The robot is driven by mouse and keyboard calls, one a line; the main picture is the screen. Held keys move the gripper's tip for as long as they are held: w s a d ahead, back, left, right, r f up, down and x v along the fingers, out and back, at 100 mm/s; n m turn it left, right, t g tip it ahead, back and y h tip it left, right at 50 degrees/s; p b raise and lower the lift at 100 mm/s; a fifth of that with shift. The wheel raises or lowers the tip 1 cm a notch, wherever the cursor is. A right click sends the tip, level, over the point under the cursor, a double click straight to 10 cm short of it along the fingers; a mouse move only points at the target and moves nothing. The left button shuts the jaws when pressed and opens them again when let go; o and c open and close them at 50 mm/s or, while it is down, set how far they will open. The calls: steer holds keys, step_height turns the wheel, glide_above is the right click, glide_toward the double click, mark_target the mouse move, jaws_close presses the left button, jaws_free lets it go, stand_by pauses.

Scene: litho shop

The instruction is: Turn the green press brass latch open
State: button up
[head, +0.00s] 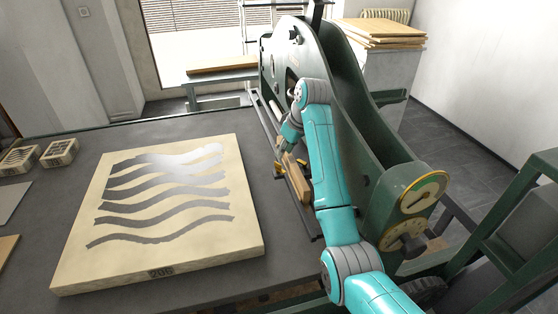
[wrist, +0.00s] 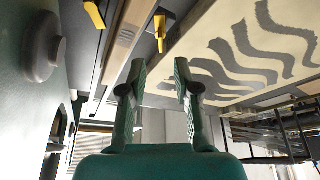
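The green press (head: 335,80) stands right of the grey bed, behind my arm in the head view. My gripper (head: 284,152) is low beside the press, partly hidden by my arm. In the wrist view its two fingers are apart with nothing between them, so my gripper (wrist: 160,66) is open. A small brass-yellow piece (wrist: 160,26) lies just beyond the fingertips, roughly in line with the gap. A second yellow piece (wrist: 93,13) is farther left. I cannot tell which is the latch. In the head view a yellow piece (head: 280,168) shows just below the gripper, next to a wooden bar (head: 297,180).
A large pale stone (head: 175,252) with dark wavy bands lies on the grey bed (head: 120,138), left of my gripper. A brass-rimmed gauge (head: 423,193) is on the press's near end. Small blocks (head: 58,153) sit far left. Boards (head: 378,32) are stacked behind the press.

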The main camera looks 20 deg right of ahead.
mark_target(279, 164)
steer(key=x, duration=0.6)
steer(key=shift+w+a+f, duration=0.1)
steer(key=shift+f, duration=0.3)
jaws_close()
